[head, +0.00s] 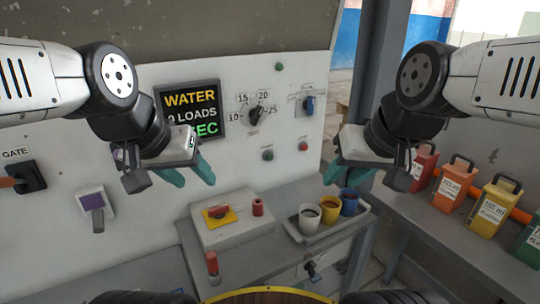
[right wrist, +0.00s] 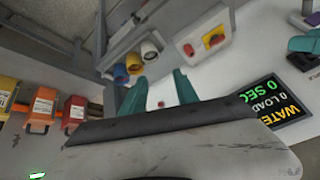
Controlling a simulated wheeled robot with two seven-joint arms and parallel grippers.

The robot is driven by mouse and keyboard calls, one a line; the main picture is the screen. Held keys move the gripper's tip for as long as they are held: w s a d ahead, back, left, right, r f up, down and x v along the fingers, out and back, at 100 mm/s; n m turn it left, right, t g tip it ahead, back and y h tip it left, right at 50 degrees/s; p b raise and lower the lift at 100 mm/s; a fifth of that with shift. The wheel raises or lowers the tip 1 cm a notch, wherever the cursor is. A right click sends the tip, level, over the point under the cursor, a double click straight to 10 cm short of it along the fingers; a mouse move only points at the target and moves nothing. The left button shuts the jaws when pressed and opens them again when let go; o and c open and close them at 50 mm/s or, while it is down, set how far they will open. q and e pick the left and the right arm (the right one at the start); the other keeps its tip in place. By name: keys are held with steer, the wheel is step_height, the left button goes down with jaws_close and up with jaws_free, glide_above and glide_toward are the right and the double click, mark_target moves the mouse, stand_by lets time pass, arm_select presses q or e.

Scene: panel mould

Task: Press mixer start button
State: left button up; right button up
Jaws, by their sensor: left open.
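A green button (head: 267,155) and a red button (head: 303,146) sit on the white wall panel (head: 230,160) below the dial; their labels are too small to read. My left gripper (head: 190,174) is open and empty in front of the panel, left of the green button and below the display. My right gripper (head: 368,175) is open and empty, right of both buttons and apart from them. In the right wrist view its teal fingers (right wrist: 160,92) are spread, with a small red button (right wrist: 161,104) showing between them. The green button is not clearly seen there.
A black display (head: 190,110) reads WATER, 0 LOADS and SEC. A dial (head: 257,114) and blue switch (head: 309,104) sit on the panel. Below stand a control box (head: 228,226) with red knobs and a tray (head: 330,232) of cups. Coloured containers (head: 492,207) line the right bench.

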jaws_close()
stand_by(1.5)
